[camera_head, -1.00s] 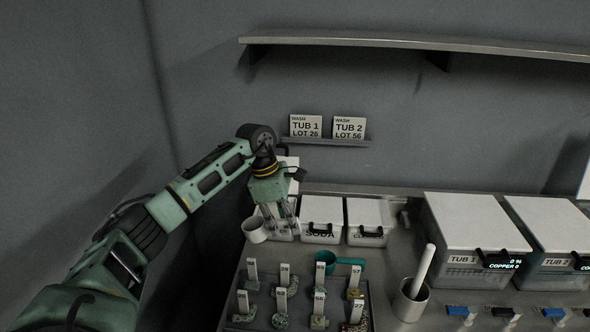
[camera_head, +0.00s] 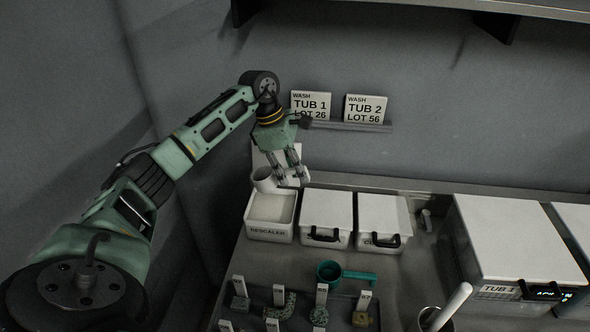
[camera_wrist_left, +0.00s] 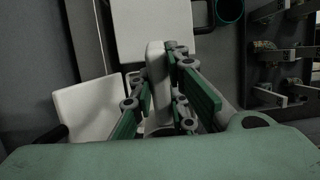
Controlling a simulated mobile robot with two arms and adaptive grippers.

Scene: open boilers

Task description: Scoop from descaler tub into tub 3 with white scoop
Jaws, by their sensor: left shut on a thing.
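My left gripper (camera_head: 290,181) is shut on the handle of the white scoop. The scoop's cup (camera_head: 264,180) is at the gripper's left, over the back part of the descaler tub (camera_head: 270,234). I cannot tell whether it touches the contents, or what the cup holds. The tub is open, with pale material (camera_head: 268,207) inside. A white panel behind the gripper looks like its raised lid (camera_head: 262,157). In the left wrist view the white handle (camera_wrist_left: 156,75) lies between the fingers (camera_wrist_left: 160,103). Tub 3 and my right gripper are not in view.
Two lidded white boxes (camera_head: 326,208) (camera_head: 384,214) stand right of the descaler tub. A teal scoop (camera_head: 329,272) and several tagged pieces (camera_head: 281,303) are in front. Tub 1 (camera_head: 515,236) is at the right. Signs (camera_head: 312,105) stand on a wall ledge.

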